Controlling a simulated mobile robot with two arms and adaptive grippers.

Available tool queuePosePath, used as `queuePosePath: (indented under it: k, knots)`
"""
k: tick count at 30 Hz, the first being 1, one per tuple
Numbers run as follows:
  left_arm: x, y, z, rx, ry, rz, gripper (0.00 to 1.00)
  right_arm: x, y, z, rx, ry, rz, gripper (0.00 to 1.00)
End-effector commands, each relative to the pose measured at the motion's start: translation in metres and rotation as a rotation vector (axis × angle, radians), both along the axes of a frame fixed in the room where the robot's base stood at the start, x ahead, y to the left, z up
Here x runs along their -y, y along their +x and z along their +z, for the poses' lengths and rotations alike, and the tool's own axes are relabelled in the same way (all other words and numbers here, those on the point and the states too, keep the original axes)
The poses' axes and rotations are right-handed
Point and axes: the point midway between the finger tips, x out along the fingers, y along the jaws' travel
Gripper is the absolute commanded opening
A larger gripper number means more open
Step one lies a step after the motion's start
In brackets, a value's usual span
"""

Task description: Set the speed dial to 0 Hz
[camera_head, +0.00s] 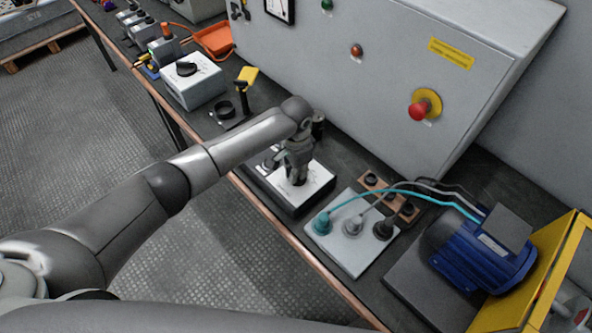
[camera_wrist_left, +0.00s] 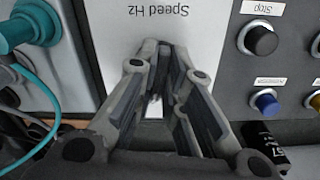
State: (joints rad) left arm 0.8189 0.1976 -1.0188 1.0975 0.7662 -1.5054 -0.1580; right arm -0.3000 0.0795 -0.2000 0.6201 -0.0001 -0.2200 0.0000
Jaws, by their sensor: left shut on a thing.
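The speed control box (camera_head: 318,182) has a white top panel and a dark base, and stands on the bench in the middle of the head view. In the left wrist view its white panel (camera_wrist_left: 118,28) carries an upside-down "Speed Hz" label (camera_wrist_left: 168,8). My left gripper (camera_head: 297,174) reaches down onto this panel. In the left wrist view its fingers (camera_wrist_left: 163,75) are closed around the dial's place. The dial is largely hidden between them, so its pointer and setting cannot be read. My right gripper is not in view.
A black Stop button (camera_wrist_left: 261,40) and a blue button (camera_wrist_left: 267,103) sit beside the panel. A grey plate (camera_head: 345,253) with plugged cables and a blue motor (camera_head: 482,252) stand to the right. A grey cabinet with a red emergency stop (camera_head: 419,110) rises behind.

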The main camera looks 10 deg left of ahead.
Motion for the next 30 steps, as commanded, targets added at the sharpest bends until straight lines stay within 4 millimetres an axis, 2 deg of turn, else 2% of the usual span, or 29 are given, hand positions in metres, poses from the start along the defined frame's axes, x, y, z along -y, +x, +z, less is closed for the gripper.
queuePosePath:
  k: [8,14,30]
  knots:
    - [0.000,0.000,0.001,-0.001,-0.001,0.018,0.00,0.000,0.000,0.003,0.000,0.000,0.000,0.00]
    - [0.002,-0.001,0.003,-0.001,-0.002,0.095,0.00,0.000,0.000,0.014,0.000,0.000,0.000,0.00]
    - [0.004,-0.002,0.004,-0.003,-0.003,0.568,0.00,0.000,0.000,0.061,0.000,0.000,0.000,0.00]
